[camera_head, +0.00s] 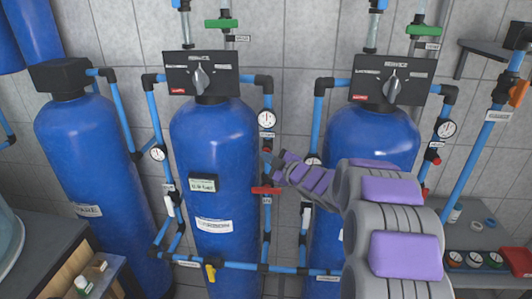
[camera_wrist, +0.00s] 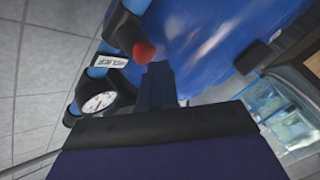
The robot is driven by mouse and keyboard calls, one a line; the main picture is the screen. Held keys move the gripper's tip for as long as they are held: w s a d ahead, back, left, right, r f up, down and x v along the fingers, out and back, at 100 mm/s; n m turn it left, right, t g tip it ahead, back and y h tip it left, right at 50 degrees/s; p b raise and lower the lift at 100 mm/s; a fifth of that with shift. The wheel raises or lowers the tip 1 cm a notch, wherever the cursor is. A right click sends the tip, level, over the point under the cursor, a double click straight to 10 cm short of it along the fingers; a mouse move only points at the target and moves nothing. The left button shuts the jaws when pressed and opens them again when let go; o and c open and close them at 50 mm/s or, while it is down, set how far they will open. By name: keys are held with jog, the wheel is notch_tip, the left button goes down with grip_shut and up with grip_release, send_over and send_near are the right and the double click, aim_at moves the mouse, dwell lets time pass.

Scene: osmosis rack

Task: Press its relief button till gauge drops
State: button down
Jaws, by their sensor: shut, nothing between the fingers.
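The red relief button (camera_wrist: 144,52) shows beside my gripper's fingertips in the wrist view. A white label (camera_wrist: 110,60) and a round white gauge (camera_wrist: 98,102) sit along the same blue pipe. In the head view, that gauge (camera_head: 267,118) is right of the middle blue tank (camera_head: 213,150), above my gripper (camera_head: 267,160), whose tip largely covers the button there. My gripper (camera_wrist: 160,68) is shut and empty, its tip very close to the button. I cannot tell whether they touch. The gauge's reading is too small to make out.
Other blue tanks (camera_head: 75,140) stand left and right (camera_head: 385,140), with similar gauges, such as the right one (camera_head: 446,129). A red valve handle (camera_head: 266,190) lies just below my gripper. Blue pipes (camera_head: 240,266) run low between the tanks. A grey counter (camera_head: 40,250) is at the lower left.

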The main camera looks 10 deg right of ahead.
jog(key=shift+w+d+p, duration=0.15)
jog(key=shift+w+p, duration=0.2)
jog(key=shift+w, duration=0.1)
dwell(0.6)
jog(key=shift+s, duration=0.1)
dwell(1.0)
jog(key=shift+s+a+b, duration=0.3)
jog(key=shift+s+b, duration=0.2)
jog(key=shift+s, duration=0.25)
jog(key=shift+s, duration=0.1)
jog(key=s, duration=0.1)
jog(key=s+a+b, duration=0.1)
jog(key=s, duration=0.1)
jog(key=s+b, duration=0.1)
jog(key=shift+s+a, duration=0.3)
